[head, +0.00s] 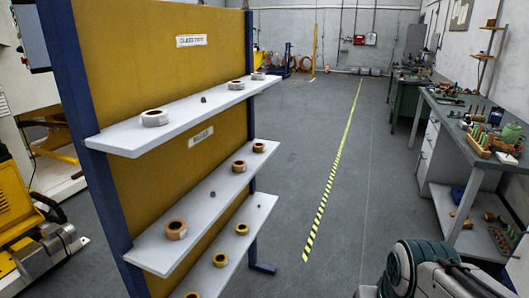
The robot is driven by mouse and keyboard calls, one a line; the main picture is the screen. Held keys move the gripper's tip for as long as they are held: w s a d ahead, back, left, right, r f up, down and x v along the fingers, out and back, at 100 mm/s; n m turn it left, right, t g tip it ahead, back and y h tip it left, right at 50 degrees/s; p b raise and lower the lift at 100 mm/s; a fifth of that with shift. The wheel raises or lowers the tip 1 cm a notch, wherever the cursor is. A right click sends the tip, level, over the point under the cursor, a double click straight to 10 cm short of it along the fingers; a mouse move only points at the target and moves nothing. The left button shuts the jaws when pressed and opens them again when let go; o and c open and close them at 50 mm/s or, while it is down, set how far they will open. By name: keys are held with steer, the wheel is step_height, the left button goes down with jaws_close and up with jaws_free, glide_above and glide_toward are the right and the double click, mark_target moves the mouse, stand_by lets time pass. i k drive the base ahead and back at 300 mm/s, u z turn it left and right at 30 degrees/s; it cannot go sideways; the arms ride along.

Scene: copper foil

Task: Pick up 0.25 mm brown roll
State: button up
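Three brown rolls lie flat on the grey middle shelf (205,215) of the rack at left. The nearest brown roll (176,229) is at the front end, another brown roll (239,166) is farther back, and a third brown roll (259,147) is near the far end. A small dark piece (212,194) lies between the first two. No thickness marking is readable, so I cannot tell which roll is 0.25 mm. A part of my arm seems to show at the lower right. My gripper is not in view.
Pale rolls (154,117) lie on the upper shelf (125,140), yellow rolls (219,260) on the lower shelf (262,207). A blue post (75,110) bounds the rack's near end. A cluttered workbench (455,118) stands at right. The floor (310,150) between is clear, with a yellow-black stripe.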

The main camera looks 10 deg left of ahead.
mark_target(239, 166)
steer(key=u, duration=0.1)
steer(key=i, duration=1.6)
steer(key=u, duration=0.2)
